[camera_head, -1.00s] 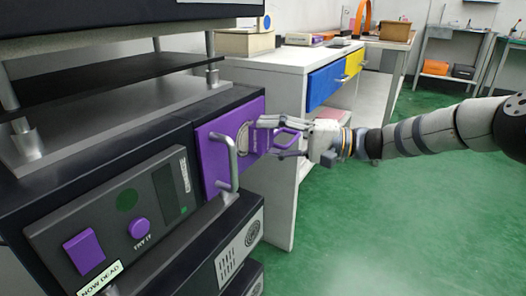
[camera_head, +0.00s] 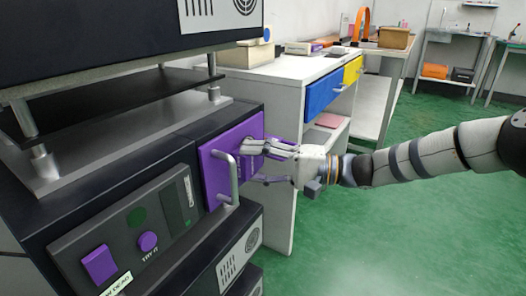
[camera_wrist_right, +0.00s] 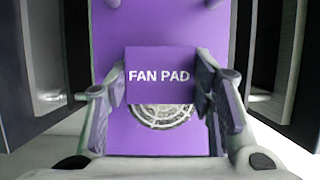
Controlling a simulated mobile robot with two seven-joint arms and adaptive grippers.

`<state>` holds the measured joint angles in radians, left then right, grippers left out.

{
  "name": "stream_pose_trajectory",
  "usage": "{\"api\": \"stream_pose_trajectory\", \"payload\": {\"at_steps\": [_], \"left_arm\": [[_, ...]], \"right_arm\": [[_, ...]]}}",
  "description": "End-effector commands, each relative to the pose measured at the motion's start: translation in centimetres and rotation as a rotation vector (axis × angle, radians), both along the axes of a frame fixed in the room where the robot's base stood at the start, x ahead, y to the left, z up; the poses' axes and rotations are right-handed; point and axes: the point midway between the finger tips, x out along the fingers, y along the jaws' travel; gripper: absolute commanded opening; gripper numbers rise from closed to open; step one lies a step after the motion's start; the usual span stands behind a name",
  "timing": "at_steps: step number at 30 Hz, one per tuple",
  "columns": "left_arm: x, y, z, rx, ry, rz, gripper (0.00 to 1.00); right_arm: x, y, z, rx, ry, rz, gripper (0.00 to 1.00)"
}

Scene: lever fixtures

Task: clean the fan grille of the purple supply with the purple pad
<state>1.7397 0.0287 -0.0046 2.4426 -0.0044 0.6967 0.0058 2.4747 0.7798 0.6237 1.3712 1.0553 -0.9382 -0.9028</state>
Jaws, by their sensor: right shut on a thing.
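The purple supply shows its purple panel (camera_head: 212,178) with a metal handle on the rack's right side. It also shows in the right wrist view (camera_wrist_right: 120,135). The round fan grille (camera_wrist_right: 162,118) is a pale ringed disc on that panel; its upper part is hidden behind the pad. The purple pad (camera_wrist_right: 160,75), marked "FAN PAD", is between the fingers of my right gripper (camera_head: 258,163), which is shut on it. It is right at the panel, over the grille's upper part; I cannot tell whether they touch. My left gripper is not in view.
A metal handle (camera_head: 232,178) stands out from the panel left of my right gripper. The rack front has a purple button (camera_head: 148,241) and a purple square (camera_head: 100,266). A white cabinet (camera_head: 280,200) stands behind. Open green floor lies to the right.

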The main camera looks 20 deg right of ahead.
Motion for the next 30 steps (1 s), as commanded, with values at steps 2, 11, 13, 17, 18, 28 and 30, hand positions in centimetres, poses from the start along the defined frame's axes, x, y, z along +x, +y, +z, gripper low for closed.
{"api": "stream_pose_trajectory", "payload": {"at_steps": [2, 11, 13, 17, 18, 28, 30], "left_arm": [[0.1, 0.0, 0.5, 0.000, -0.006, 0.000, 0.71], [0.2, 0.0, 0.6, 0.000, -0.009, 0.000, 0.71], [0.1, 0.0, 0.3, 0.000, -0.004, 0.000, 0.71], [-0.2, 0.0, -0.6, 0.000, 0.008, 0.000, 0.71], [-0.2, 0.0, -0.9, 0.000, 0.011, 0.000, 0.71], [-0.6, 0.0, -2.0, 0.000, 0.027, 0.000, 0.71], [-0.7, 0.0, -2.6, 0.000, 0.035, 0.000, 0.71]], "right_arm": [[-0.5, 0.6, 0.3, 0.001, 0.000, 0.001, 0.27], [-0.5, 1.0, 0.8, 0.000, -0.002, 0.000, 0.27], [-0.1, 0.6, 0.6, -0.001, -0.002, -0.001, 0.27], [0.8, -0.7, 0.4, -0.001, 0.000, -0.003, 0.27], [1.1, -1.1, 0.3, -0.002, -0.001, -0.003, 0.27], [2.3, -2.9, 0.5, -0.001, -0.003, -0.004, 0.27], [2.8, -3.6, 0.3, -0.002, -0.001, -0.003, 0.27]]}}
